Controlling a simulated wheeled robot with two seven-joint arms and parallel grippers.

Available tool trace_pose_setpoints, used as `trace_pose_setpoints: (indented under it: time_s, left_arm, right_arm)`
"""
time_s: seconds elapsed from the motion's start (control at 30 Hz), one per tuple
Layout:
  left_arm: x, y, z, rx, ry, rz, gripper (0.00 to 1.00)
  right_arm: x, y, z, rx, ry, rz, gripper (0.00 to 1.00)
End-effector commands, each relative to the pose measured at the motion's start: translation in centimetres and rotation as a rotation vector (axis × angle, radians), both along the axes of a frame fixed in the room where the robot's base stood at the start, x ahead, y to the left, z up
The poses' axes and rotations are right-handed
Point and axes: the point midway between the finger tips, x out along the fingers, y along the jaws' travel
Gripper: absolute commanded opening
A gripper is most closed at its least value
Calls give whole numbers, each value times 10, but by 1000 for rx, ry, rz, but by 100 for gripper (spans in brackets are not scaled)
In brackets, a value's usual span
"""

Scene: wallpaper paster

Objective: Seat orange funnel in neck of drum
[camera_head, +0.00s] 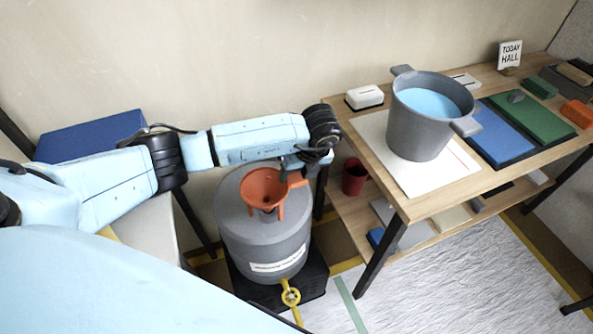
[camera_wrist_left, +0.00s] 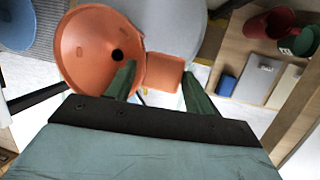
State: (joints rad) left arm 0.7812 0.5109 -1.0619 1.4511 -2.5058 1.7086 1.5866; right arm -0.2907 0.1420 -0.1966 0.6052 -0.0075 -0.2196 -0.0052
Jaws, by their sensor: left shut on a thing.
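The orange funnel (camera_head: 262,186) is over the top of the grey drum (camera_head: 258,243) in the head view, its wide mouth facing up. My left gripper (camera_head: 291,172) is at the funnel's right side. In the left wrist view, the funnel's cone (camera_wrist_left: 88,50) lies left of the fingers, with its dark hole visible. Its square side tab (camera_wrist_left: 166,72) is between the green fingers of my left gripper (camera_wrist_left: 158,82), which is shut on it. The drum's neck is hidden under the funnel, so I cannot tell whether the spout is in it. My right gripper is out of view.
A wooden table (camera_head: 425,206) stands right of the drum, with a grey pot (camera_head: 417,138) of blue liquid on a white sheet. A red cup (camera_head: 354,177) is on its lower shelf. The drum stands on a black base.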

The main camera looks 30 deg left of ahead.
Motion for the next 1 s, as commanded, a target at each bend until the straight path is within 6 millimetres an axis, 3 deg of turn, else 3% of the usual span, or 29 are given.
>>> trace_pose_setpoints:
  time_s: [0.97, 1.0]
  left_arm:
    - [0, 0, -25, -1, -1, 0, 0]
    - [0, 0, -24, -1, -1, 0, 56]
  right_arm:
    - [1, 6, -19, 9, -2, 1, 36]
    - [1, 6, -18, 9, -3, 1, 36]
